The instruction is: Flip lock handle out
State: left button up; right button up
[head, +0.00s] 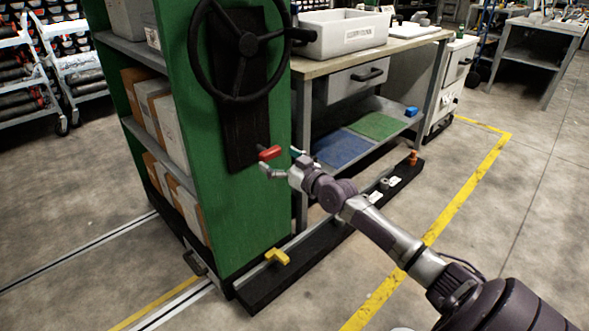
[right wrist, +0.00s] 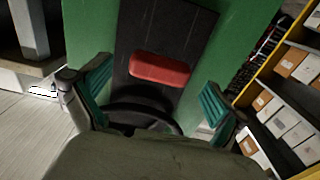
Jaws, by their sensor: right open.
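The red lock handle (head: 269,153) sits low on the black panel (head: 240,120) on the end of the green shelf unit. In the right wrist view the handle (right wrist: 160,69) is a red rounded bar, ahead of the fingers and slightly tilted. My right gripper (head: 279,164) is beside the handle in the head view, with its fingers apart. In the right wrist view its teal finger pads (right wrist: 152,98) stand wide on both sides of the handle, with nothing between them. I cannot tell whether a finger touches the handle. My left gripper is in neither view.
A black handwheel (head: 243,58) is mounted above the handle. A workbench (head: 375,58) with a white bin (head: 343,33) stands right of the green unit. A low dark rail (head: 330,236) with a yellow block (head: 277,256) lies on the floor. Floor at the right is clear.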

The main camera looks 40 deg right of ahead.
jog(key=s, duration=0.9)
jog(key=shift+d, duration=0.35)
